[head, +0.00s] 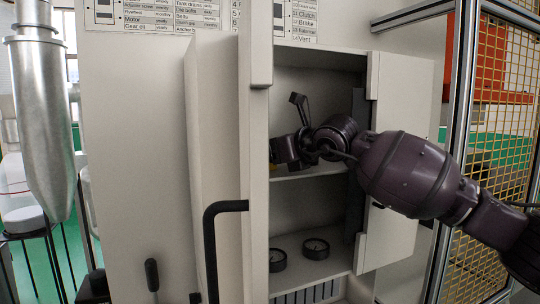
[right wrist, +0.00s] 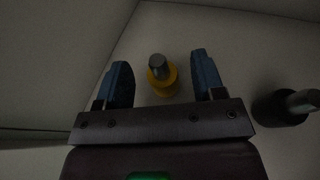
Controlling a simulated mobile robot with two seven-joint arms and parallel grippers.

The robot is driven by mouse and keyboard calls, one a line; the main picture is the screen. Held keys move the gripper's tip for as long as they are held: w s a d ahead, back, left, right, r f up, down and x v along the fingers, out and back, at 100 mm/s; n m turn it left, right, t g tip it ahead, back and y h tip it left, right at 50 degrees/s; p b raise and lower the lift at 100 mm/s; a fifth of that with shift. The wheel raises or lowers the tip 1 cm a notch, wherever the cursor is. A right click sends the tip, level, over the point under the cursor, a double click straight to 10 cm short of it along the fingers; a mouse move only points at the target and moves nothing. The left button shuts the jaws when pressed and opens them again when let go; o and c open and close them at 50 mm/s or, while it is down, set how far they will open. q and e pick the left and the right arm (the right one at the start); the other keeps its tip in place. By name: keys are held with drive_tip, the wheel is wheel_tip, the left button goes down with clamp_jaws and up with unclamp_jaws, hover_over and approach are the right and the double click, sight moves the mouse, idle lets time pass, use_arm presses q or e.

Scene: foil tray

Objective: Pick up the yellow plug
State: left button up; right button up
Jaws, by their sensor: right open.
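The yellow plug (right wrist: 161,82), a yellow round body with a grey pin, shows in the right wrist view between and slightly beyond the two blue fingertips of my right gripper. My right gripper (right wrist: 165,80) is open, with a finger on either side of the plug and visible gaps to both. In the head view my right arm reaches from the right into the open cabinet, and my right gripper (head: 276,152) is at the middle shelf, partly behind the cabinet's front edge. Only a small yellow patch shows below it there. My left gripper is not in view.
A dark plug (right wrist: 280,108) with a grey pin stands right of my right gripper. The cabinet shelf (head: 305,171) lies under the gripper; side walls are close. Two black gauges (head: 316,248) sit on the lower shelf. A black handle (head: 210,240) sticks out at the cabinet's left.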

drive_tip(key=shift+w+a+f, duration=0.3)
drive_tip(key=shift+w, duration=0.15)
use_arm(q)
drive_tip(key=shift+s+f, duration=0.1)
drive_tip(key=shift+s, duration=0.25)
use_arm(e)
drive_tip(key=c, duration=1)
drive_tip(key=shift+s+r, duration=0.1)
